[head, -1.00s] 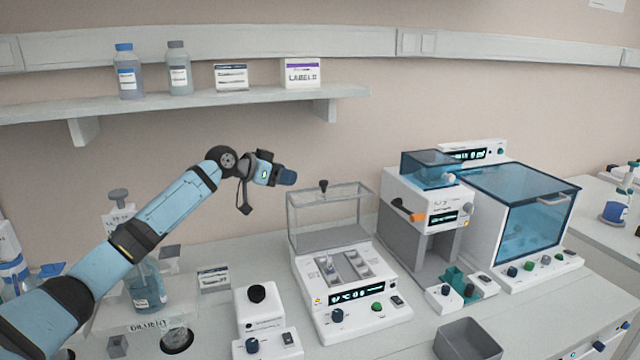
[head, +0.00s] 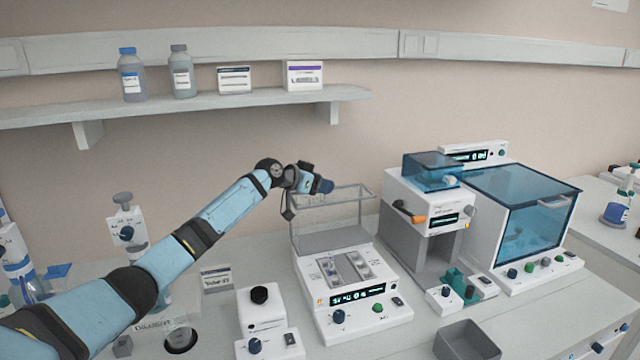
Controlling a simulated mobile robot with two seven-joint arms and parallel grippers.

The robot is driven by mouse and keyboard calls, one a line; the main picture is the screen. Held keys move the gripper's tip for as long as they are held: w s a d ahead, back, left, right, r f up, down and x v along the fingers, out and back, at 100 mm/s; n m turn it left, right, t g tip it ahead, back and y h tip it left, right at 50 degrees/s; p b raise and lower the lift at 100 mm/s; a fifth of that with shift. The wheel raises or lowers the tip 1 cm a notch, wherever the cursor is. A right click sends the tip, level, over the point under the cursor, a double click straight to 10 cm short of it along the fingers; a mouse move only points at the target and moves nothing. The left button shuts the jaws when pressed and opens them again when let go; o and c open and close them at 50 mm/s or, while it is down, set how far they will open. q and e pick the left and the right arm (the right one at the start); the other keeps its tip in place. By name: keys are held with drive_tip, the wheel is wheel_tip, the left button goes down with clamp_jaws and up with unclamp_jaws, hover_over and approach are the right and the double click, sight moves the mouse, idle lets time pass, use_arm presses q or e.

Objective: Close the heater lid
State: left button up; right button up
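The heater (head: 347,287) is a white block with a lit display and several tubes in its top wells. Its clear lid (head: 335,220) stands open, raised upright at the back of the heater. My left gripper (head: 326,187) is at the lid's upper edge, in front of where the dark lid knob sits. The gripper hides the knob, and I cannot tell whether it touches or holds it. The fingers are too small and dark to tell open from shut. My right gripper is not in view.
A grey machine with a blue cover (head: 433,168) and a blue-windowed box (head: 520,205) stand to the right. A grey bin (head: 467,341) is at the front. A shelf (head: 200,106) runs above.

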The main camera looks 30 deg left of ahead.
use_arm(q)
clamp_jaws()
drive_tip(key=shift+s+d+r+p, duration=0.1)
drive_tip(key=shift+s+d+p, duration=0.2)
drive_tip(key=shift+d, duration=0.05)
drive_tip(key=s+d+f+m+t+y+p, duration=0.1)
drive_tip(key=s+d+m+p, duration=0.1)
drive_tip(key=s+d+p, duration=0.2)
drive_tip(key=shift+s+d, duration=1.75)
drive_tip(key=shift+d, duration=0.6)
drive_tip(key=shift+o, duration=0.4)
unclamp_jaws()
